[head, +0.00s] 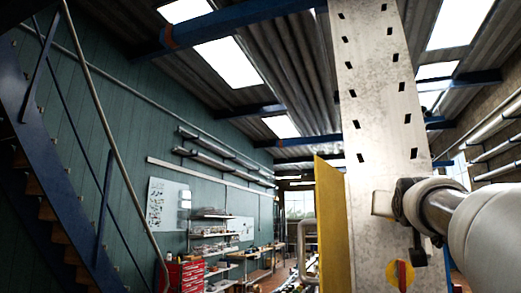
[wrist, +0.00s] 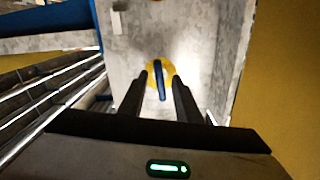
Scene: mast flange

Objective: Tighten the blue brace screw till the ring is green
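The blue brace screw (wrist: 159,82) shows in the wrist view as an upright blue bar on a round yellow disc (wrist: 152,70). My gripper (wrist: 159,77) is open, with one dark finger on each side of the bar in the picture. I see a gap on both sides, but cannot tell whether the tips reach around the bar in depth. In the head view my gripper (head: 402,205) is at the pale slotted mast (head: 380,90), and the blue screw is not seen there. I cannot make out any green on the disc.
A yellow disc with a red bar (head: 401,275) sits lower on the mast. A yellow panel (head: 330,225) stands left of the mast. Blue stairs (head: 45,160) are at far left, with a red tool cabinet (head: 186,275) and shelves (head: 210,235) further back.

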